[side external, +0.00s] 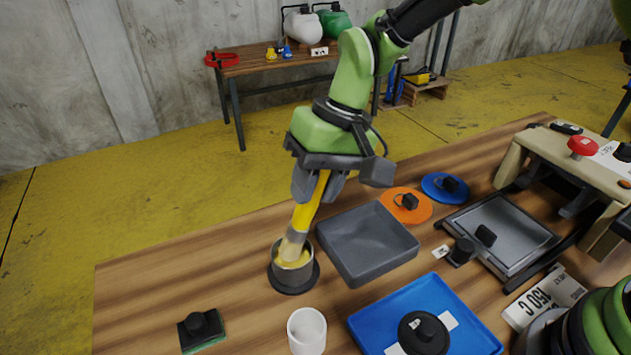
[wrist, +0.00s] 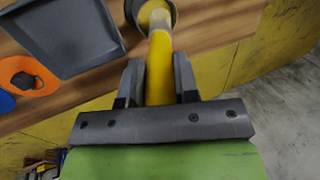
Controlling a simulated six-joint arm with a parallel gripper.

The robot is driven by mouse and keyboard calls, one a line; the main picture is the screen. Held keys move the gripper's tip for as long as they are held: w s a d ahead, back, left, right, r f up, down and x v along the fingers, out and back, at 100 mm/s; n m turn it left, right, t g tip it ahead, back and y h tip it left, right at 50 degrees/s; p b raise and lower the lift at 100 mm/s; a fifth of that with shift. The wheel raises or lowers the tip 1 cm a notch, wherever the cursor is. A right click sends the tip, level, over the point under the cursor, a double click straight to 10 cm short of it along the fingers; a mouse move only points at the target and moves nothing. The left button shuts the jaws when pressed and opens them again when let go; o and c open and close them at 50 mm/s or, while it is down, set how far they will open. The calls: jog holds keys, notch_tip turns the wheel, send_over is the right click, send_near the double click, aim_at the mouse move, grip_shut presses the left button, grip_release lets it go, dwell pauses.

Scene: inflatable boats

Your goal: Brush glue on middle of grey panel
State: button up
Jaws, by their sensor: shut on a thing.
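My gripper (side external: 318,186) is shut on the yellow handle of a brush (side external: 307,213), which tilts with its pale bristle end down in a dark glue pot (side external: 293,279). Yellow glue shows inside the pot; the bristle tip is hidden in it. In the wrist view, my gripper (wrist: 157,82) has the brush handle (wrist: 158,62) between its two fingers, and the pot (wrist: 172,12) is partly cut off at the top. A grey panel (side external: 500,228) with a black knob lies in a dark frame at the right of the table.
An empty grey tray (side external: 365,245) stands just right of the pot; it also shows in the wrist view (wrist: 70,30). Orange (side external: 408,203) and blue (side external: 445,186) discs, a blue tray (side external: 425,315), a white cup (side external: 307,330) and a black-knobbed pad (side external: 202,328) lie around.

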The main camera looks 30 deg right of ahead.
jog(key=shift+r, duration=3.5)
jog(key=shift+d, duration=0.1)
